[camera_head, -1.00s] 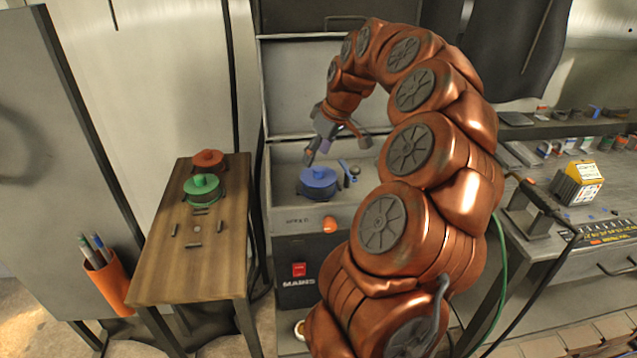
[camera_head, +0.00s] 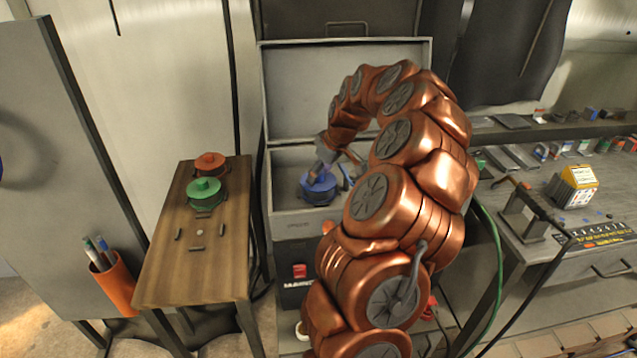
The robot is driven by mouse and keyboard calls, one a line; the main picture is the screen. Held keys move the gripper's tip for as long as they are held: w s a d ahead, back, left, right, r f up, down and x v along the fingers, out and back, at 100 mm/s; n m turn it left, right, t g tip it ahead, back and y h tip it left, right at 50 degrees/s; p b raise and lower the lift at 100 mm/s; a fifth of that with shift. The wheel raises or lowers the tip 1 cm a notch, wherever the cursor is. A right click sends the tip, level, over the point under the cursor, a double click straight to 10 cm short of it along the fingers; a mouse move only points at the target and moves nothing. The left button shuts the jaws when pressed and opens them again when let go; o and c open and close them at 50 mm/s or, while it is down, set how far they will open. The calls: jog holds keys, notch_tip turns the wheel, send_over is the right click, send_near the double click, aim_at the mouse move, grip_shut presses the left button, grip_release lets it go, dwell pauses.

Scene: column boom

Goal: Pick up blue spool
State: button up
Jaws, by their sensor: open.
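The blue spool (camera_head: 318,190) sits inside the open grey toolbox in the middle of the view. My gripper (camera_head: 329,170) has come down from above and its fingers are at the top of the spool. It partly hides the spool's upper side. The gripper is open, and I cannot tell whether a finger touches the spool. My copper-coloured arm arches over from the right and hides the right part of the box.
A grey box (camera_head: 285,215) with a raised lid surrounds the spool. A wooden table (camera_head: 185,275) at left holds a green spool (camera_head: 204,194) and a red spool (camera_head: 209,163). An orange pen cup (camera_head: 113,283) hangs left. A cluttered workbench (camera_head: 560,262) stands at right.

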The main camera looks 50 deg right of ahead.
jog(key=shift+f, duration=0.1)
grip_shut()
dwell(0.4)
dwell(0.3)
